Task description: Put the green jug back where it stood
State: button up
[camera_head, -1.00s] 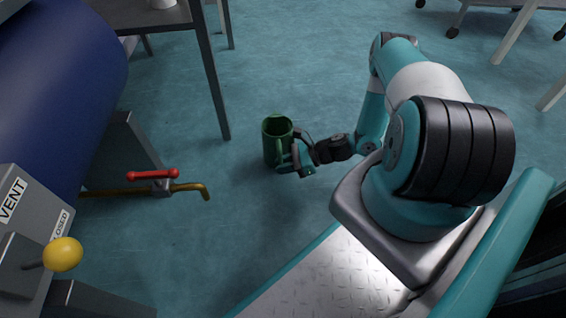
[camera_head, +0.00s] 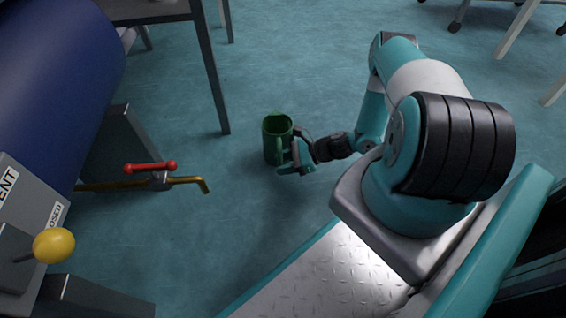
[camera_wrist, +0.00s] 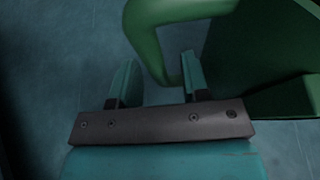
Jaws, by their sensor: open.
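The green jug (camera_head: 277,140) is upright, left of my arm in the head view. I cannot tell for sure whether its base touches the floor. My gripper (camera_head: 290,163) is at the jug's near right side, by its handle. In the wrist view my gripper (camera_wrist: 158,85) is open, its two teal fingers apart. The jug's handle (camera_wrist: 150,40) curves down between them, close to the right finger. The jug's body (camera_wrist: 265,60) fills the upper right of that view. The far side of the jug is hidden there.
A brass pipe (camera_head: 190,181) with a red tap handle (camera_head: 150,168) juts out left of the jug. A dark table leg (camera_head: 218,100) stands behind it. A yellow knob (camera_head: 54,245) is at lower left. Blue floor around the jug is clear.

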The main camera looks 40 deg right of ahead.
jog(key=p+v, duration=0.6)
jog(key=v, duration=0.6)
jog(key=w+r+n+g, duration=0.2)
jog(key=w+r+n, duration=0.1)
jog(key=r, duration=0.2)
jog(key=w+a+r+n+g+h, duration=0.1)
jog(key=w+a+r+n+g, duration=0.1)
jog(key=a+r+n, duration=0.35)
jog(key=w+a+r+n+g+h, duration=0.1)
jog(key=w+a+r+n+g, duration=0.15)
jog(key=r, duration=0.65)
jog(key=w+a+r+n+g+h, duration=0.1)
jog(key=w+a+r+n, duration=0.15)
jog(key=r+n, duration=0.4)
jog(key=s+a+r+n+g+h, duration=0.1)
jog(key=s+a+r+n, duration=0.2)
jog(key=a+r, duration=0.3)
jog(key=s+a+r+n+h, duration=0.1)
jog(key=s+a+r+n, duration=0.2)
jog(key=a+r, duration=0.25)
jog(key=s+a+r+n+h, duration=0.1)
jog(key=s+a+r+n, duration=0.2)
jog(key=s, duration=0.4)
jog(key=s+a+r+n, duration=0.3)
jog(key=s+r+n, duration=0.2)
jog(key=s, duration=0.2)
jog(key=shift+a+t+h, duration=0.2)
jog(key=shift+t+h, duration=0.2)
jog(key=shift+t, duration=0.05)
